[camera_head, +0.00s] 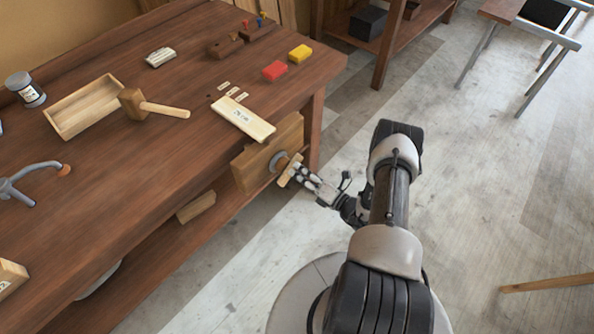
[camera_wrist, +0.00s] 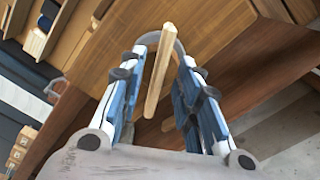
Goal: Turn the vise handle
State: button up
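The wooden vise jaw (camera_head: 268,152) is on the front right end of the workbench, with a grey round screw hub (camera_head: 279,161) on its face. The vise handle (camera_head: 290,170), a pale wooden bar, crosses the hub. My gripper (camera_head: 300,173) is right at the handle, reaching in from the right. In the wrist view the handle (camera_wrist: 158,75) runs lengthwise between the two fingers of my gripper (camera_wrist: 163,58). The fingers are apart, with gaps visible on both sides of the bar. Whether a fingertip touches the handle cannot be told.
The workbench (camera_head: 120,190) holds a pale board (camera_head: 243,119), a mallet (camera_head: 150,106), a wooden tray (camera_head: 86,106), a red block (camera_head: 275,70) and a yellow block (camera_head: 300,54). A lower shelf (camera_head: 180,250) lies under it. The floor (camera_head: 480,140) to the right is mostly clear.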

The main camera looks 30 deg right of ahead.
jog(key=shift+x, duration=0.95)
grip_shut()
